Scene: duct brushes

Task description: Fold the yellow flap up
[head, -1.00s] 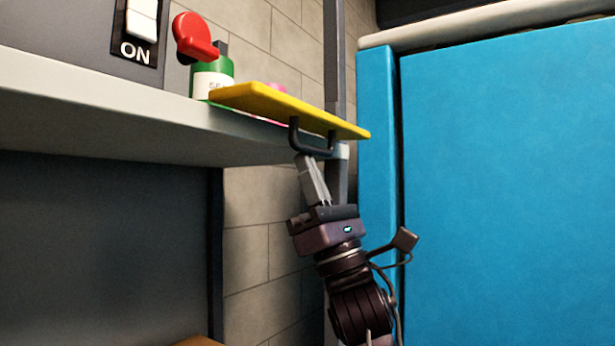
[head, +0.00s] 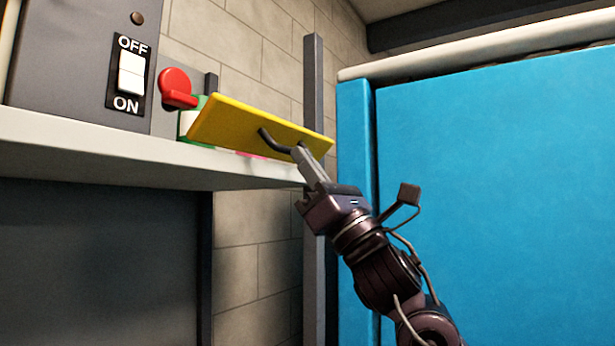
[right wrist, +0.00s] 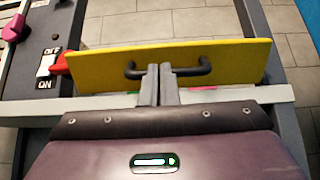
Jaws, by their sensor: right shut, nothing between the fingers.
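The yellow flap (head: 235,128) is tilted up at the right end of the grey shelf, its face with the black handle (head: 272,141) turned towards me. It also shows in the right wrist view (right wrist: 105,68), with the handle (right wrist: 190,72) across its middle. My right gripper (head: 302,155) is shut and empty, its fingertips at the right part of the handle. In the right wrist view the closed fingers (right wrist: 160,72) sit at the handle's middle; I cannot tell whether they press on the flap. My left gripper is not in view.
The shelf (head: 90,145) runs left from the flap. An ON/OFF switch (head: 130,75) and a red knob-like part (head: 175,88) are left of the flap. A green and white item is partly hidden behind it. A grey post (head: 313,80) and a large blue panel (head: 490,200) stand to the right.

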